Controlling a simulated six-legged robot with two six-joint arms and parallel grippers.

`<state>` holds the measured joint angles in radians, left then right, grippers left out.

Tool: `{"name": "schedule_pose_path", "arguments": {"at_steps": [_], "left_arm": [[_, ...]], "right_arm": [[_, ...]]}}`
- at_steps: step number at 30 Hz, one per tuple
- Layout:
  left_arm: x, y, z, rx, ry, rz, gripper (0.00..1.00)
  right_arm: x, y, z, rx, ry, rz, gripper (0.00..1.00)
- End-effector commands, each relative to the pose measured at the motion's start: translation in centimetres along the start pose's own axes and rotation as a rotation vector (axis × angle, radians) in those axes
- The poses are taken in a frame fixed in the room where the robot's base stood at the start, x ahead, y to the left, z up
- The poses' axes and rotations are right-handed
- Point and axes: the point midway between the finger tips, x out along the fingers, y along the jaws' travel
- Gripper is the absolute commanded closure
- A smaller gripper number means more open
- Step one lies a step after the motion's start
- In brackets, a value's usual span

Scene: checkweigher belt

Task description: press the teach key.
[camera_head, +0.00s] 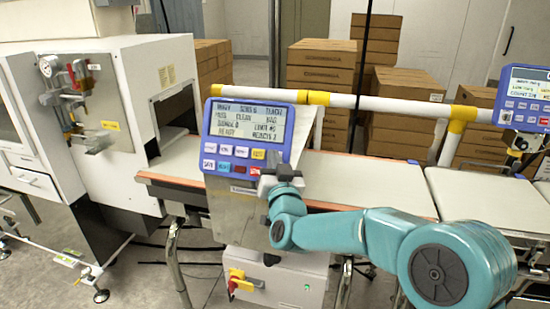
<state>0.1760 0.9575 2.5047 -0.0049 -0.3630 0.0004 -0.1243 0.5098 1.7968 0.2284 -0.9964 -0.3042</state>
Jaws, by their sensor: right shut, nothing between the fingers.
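The blue control panel (248,137) stands in the middle of the view on a grey metal box. Its screen (246,122) has dark lettering, with a word like TEACH at top right. Two rows of small keys lie below the screen: white ones and a yellow key (258,154) above, and white, blue and red ones below. The lettering on the keys is too small to read, so I cannot tell which is the teach key. My right gripper (266,176) is shut and empty at the panel's lower right corner. It hides that corner; I cannot tell whether it touches.
A conveyor belt (350,178) runs behind the panel, with a white and yellow rail (385,104) above it. A white machine (160,90) stands at left. A second blue panel (526,97) is at far right. A red and yellow switch (238,281) sits below.

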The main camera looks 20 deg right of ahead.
Motion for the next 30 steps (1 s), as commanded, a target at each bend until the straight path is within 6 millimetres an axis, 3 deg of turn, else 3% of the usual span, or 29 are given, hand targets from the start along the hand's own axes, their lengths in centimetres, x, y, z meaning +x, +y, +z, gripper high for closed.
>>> {"name": "schedule_pose_path", "arguments": {"at_steps": [13, 30], "left_arm": [[0.2, -0.1, 0.0, 0.000, 0.000, 0.000, 1.00], [0.4, -0.2, 0.0, 0.000, 0.000, 0.000, 1.00]], "right_arm": [[-0.6, -0.5, -0.4, 0.000, 0.001, -0.001, 1.00], [-3.9, -2.9, -2.8, 0.000, 0.001, -0.002, 1.00]]}}
